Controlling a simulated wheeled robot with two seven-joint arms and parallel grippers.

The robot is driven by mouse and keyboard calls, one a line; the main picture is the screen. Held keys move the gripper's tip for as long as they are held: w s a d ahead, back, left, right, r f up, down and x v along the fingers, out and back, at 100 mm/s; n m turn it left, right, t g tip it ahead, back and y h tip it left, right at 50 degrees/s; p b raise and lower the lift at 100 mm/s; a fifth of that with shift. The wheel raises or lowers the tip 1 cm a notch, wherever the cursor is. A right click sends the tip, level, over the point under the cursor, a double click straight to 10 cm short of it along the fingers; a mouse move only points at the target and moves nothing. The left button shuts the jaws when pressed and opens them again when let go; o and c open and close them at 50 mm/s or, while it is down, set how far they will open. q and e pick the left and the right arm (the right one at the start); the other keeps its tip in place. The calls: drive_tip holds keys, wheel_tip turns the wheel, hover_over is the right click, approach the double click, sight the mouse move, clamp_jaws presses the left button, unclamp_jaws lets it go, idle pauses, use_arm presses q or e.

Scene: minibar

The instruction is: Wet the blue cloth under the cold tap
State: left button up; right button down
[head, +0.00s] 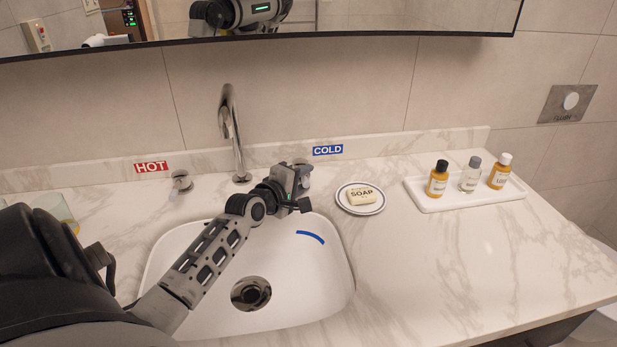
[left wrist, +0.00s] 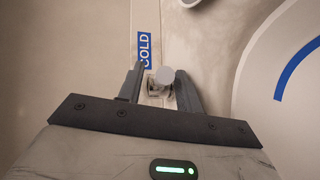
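My left gripper (head: 300,186) is at the cold tap's knob (head: 303,168), just under the blue COLD label (head: 328,150). In the left wrist view its two fingers (left wrist: 160,90) stand either side of the small round metal knob (left wrist: 165,75), and they look apart rather than closed on it. The spout (head: 232,130) rises behind the white basin (head: 190,285), and I see no water running. I do not see the blue cloth in either view; a blue arc (head: 311,237) shows on the basin wall. My right gripper is out of view.
The hot knob (head: 181,180) stands left of the spout below the HOT label (head: 151,166). A soap dish (head: 345,207) and a tray (head: 420,195) with small bottles stand right of the basin. The counter in front of the tray is clear.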

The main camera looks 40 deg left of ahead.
use_arm(q)
drive_tip(key=shift+x, duration=1.3)
clamp_jaws()
drive_tip(key=shift+w, duration=0.1)
